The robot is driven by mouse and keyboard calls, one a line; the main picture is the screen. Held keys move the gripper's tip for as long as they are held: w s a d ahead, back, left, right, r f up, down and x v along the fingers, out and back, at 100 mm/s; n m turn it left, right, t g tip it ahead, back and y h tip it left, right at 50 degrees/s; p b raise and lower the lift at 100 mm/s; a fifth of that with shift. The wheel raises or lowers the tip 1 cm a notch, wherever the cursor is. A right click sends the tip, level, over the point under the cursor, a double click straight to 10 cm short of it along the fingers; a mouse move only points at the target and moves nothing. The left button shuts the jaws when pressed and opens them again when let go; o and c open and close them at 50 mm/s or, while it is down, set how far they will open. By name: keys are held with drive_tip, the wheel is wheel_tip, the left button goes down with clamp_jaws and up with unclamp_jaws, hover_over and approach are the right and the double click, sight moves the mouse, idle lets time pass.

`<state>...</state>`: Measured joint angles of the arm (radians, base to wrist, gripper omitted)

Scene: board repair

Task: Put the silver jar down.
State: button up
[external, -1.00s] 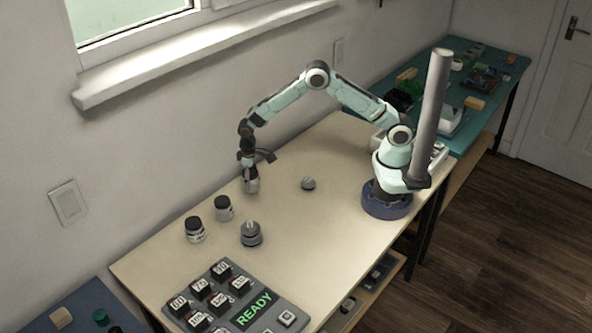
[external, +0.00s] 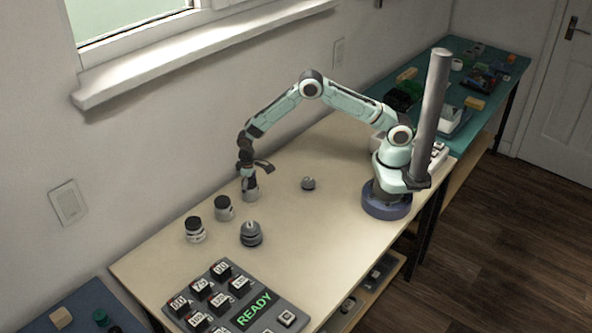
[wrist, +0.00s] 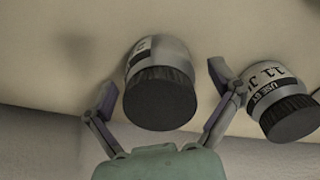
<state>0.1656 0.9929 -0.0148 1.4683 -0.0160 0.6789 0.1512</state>
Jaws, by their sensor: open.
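The silver jar (wrist: 160,85) has a dark ribbed lid, a grey body and a pale label. In the wrist view it sits between the two fingers of my gripper (wrist: 162,95), with a small gap showing at each side. The fingers are open. In the external view the jar (external: 252,194) is under my gripper (external: 250,183), low at the tabletop near the wall side. It looks upright and appears to rest on the table. My gripper still surrounds it, and partly hides its lid in the external view.
Two dark-lidded jars, a grey one (external: 224,208) and a white-labelled one (external: 194,230), stand to the left. One labelled jar (wrist: 283,103) is close to the right finger.

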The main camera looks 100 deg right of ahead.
wheel_tip(320, 180, up, 12)
drive_tip(key=shift+r, duration=0.1)
drive_tip(key=s+a+r+n, duration=0.1)
drive_tip(key=s+a+r, duration=0.2)
drive_tip(key=s+r, duration=0.4)
drive_tip(key=s+a+r+n, duration=0.1)
drive_tip(key=s+a+r, duration=0.2)
drive_tip(key=s+r, duration=0.35)
drive_tip(key=s+a+f+n, duration=0.2)
drive_tip(key=s+a, duration=0.1)
drive_tip(key=s, duration=1.5)
drive_tip(key=shift+s+a+n+y, duration=0.2)
drive_tip(key=shift+s+n+y, duration=0.05)
drive_tip(key=shift+n+y, duration=0.15)
drive_tip(key=shift+f, duration=0.1)
